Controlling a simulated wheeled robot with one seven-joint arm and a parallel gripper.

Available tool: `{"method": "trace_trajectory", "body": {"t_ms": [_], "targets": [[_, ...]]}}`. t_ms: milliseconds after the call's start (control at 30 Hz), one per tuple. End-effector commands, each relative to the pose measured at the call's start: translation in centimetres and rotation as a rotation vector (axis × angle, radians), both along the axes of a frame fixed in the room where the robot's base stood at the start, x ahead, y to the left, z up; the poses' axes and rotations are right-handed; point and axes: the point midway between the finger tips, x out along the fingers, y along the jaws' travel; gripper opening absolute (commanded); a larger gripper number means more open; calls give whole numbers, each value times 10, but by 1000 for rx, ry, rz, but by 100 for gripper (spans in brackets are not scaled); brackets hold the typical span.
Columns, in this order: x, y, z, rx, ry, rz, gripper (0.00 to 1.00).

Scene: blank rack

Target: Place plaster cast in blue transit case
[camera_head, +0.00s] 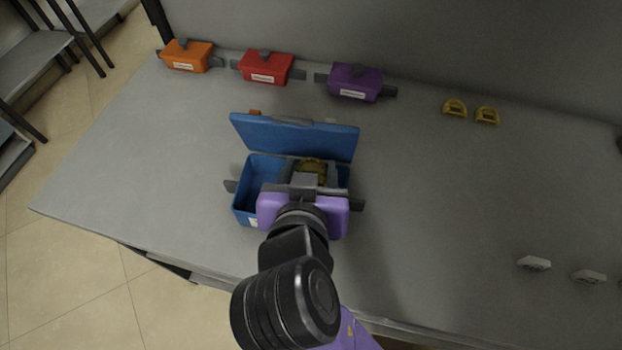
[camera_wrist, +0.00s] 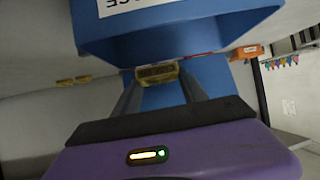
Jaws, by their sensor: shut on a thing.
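The blue transit case (camera_head: 240,210) stands on the grey table with its lid (camera_head: 290,138) raised at the back. My gripper (camera_head: 312,175) reaches over its front into the right part of the case. It is shut on a yellow arch-shaped plaster cast (camera_head: 312,165). In the wrist view the cast (camera_wrist: 157,73) sits between the two fingertips (camera_wrist: 158,88), and a blue case part with a white label (camera_wrist: 175,30) fills the top. Whether the cast touches the case floor is hidden.
Orange (camera_head: 187,55), red (camera_head: 265,67) and purple (camera_head: 355,82) closed cases stand along the back. Two yellow casts (camera_head: 455,108) (camera_head: 487,116) lie at back right. White pieces (camera_head: 533,264) (camera_head: 589,277) lie at front right. The table's middle right is clear.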

Motion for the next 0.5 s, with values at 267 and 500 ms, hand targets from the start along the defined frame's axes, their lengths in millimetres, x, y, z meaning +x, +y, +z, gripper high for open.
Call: {"method": "trace_trajectory", "body": {"t_ms": [267, 500], "targets": [[0, -1, -26, -1, 0, -3, 8], [6, -3, -50, 0, -2, -4, 8]]}}
